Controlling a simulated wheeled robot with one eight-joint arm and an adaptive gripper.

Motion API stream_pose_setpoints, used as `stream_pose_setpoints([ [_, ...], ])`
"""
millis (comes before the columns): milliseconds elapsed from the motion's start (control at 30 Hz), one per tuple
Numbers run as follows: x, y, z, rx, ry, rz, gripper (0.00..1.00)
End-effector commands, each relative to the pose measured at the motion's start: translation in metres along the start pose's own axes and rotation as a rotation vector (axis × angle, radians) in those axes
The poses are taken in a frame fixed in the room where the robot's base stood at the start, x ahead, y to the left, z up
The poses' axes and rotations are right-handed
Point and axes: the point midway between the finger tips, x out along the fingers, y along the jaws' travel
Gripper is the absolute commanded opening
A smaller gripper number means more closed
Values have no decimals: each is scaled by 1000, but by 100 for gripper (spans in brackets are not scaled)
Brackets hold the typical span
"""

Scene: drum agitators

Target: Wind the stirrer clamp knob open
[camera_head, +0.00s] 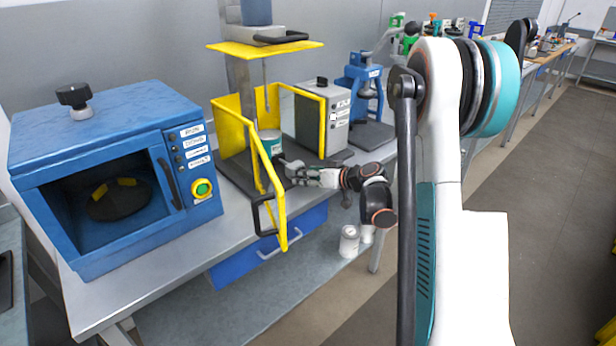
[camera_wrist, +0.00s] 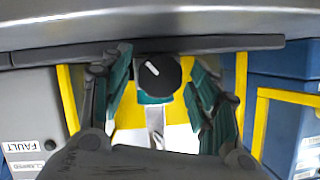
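The stirrer (camera_head: 240,85) stands on the bench inside a yellow guard (camera_head: 229,125), whose front door (camera_head: 268,175) is swung open. A can (camera_head: 271,142) stands inside it. The clamp knob (camera_wrist: 157,76), round and black with a white pointer line, shows in the wrist view. I cannot make it out in the head view. My gripper (camera_head: 283,168) reaches in low at the right of the open door. In the wrist view my gripper (camera_wrist: 157,85) is open, its two teal-padded fingers on either side of the knob. Gaps show between knob and fingers; contact is not visible.
A blue oven (camera_head: 110,165) stands left on the bench. A grey labelled control box (camera_head: 320,118) and a blue machine (camera_head: 360,85) stand right of the guard. The open door with its black handle (camera_head: 263,214) juts toward the bench front, close to my arm.

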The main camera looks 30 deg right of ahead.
Motion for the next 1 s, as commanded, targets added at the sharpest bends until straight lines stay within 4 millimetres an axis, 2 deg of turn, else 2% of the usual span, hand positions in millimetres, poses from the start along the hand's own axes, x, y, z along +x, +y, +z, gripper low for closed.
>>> stream_pose_setpoints([
  [33,0,0,0,0,0,0,38],
  [133,0,0,0,0,0,0,15],
  [167,0,0,0,0,0,0,14],
  [567,0,-1,0,-52,0,20,14],
  [1000,0,-3,1,-345,0,142,14],
])
